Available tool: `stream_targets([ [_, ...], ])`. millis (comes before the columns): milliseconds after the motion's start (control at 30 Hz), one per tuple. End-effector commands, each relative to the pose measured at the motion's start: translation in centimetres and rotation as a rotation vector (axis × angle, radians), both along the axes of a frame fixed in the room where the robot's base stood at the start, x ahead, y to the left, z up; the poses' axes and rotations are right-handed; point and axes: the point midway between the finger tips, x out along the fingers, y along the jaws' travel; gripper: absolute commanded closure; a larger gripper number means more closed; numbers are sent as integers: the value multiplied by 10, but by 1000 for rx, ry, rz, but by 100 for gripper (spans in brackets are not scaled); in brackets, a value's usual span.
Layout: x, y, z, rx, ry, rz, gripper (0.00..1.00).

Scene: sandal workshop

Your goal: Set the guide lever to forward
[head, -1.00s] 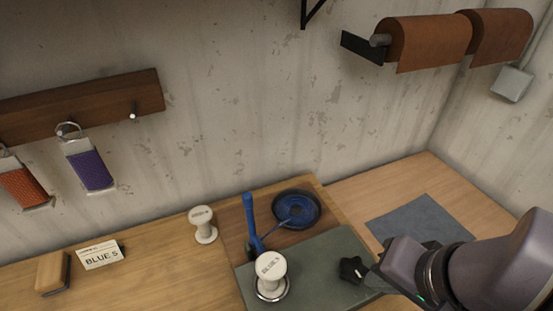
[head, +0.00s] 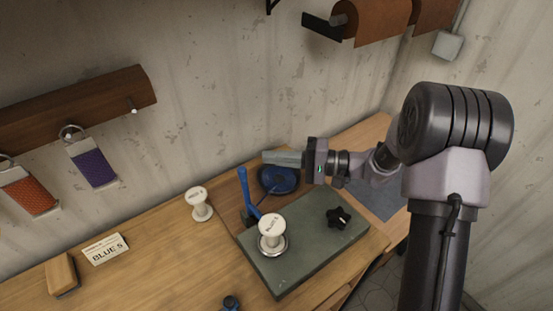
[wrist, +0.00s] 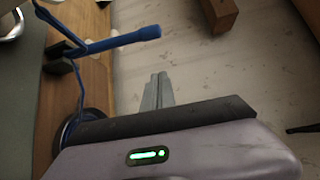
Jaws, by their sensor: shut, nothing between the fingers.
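The guide lever appears to be the blue lever (head: 247,190) at the back left of the grey-green machine plate (head: 300,248). It stands nearly upright, its top leaning slightly left in the head view. In the wrist view the blue lever (wrist: 125,41) lies across the upper left, its handle end pointing right. My gripper (head: 266,158) is shut and empty above the blue round dish (head: 289,184), to the right of the lever's top and apart from it. In the wrist view the closed fingers (wrist: 158,80) point up the picture, below the lever handle. No direction marks are readable.
A white spool (head: 271,228) stands on the plate in front of the lever. A black star knob (head: 338,218) is at the plate's right. Another white spool (head: 199,205) and a BLUE 5 card (head: 105,249) are on the bench to the left. The wall is close behind.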

Motion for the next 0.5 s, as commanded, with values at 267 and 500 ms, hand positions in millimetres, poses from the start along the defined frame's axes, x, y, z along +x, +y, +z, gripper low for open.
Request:
stream_targets([
  [267, 8, 61, -5, -2, 1, 5, 100],
  [500, -26, 51, -1, -2, 1, 1, 100],
])
